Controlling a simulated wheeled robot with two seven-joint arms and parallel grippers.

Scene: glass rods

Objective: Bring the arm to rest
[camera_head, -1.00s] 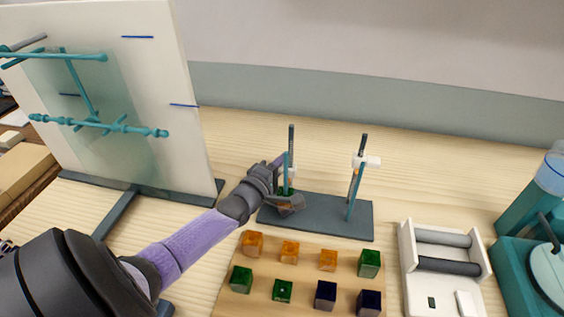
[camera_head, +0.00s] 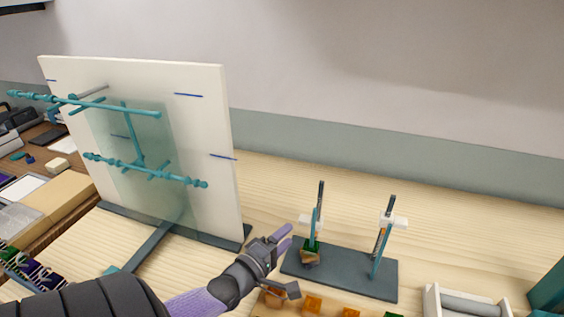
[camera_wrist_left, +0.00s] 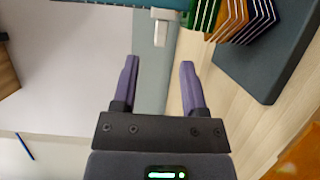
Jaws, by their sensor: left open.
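My left gripper (camera_head: 288,262) is in the head view, just left of the two-rod stand. Its purple fingers also show in the left wrist view (camera_wrist_left: 159,65), spread apart with nothing between them. The two-rod stand has a dark grey base (camera_head: 345,277) and two upright rods with white clamps. A green piece (camera_head: 311,245) sits low at the left rod, apart from my gripper. In the left wrist view, green, orange and blue edges show at the top right, by a dark slab (camera_wrist_left: 268,62). My right arm is out of view.
A white panel (camera_head: 195,112) with teal rods stands at the left on dark feet. Orange cubes (camera_head: 312,305) lie along the front edge, partly cut off. A white holder with rollers (camera_head: 465,303) is at the lower right. The wooden table behind the stand is clear.

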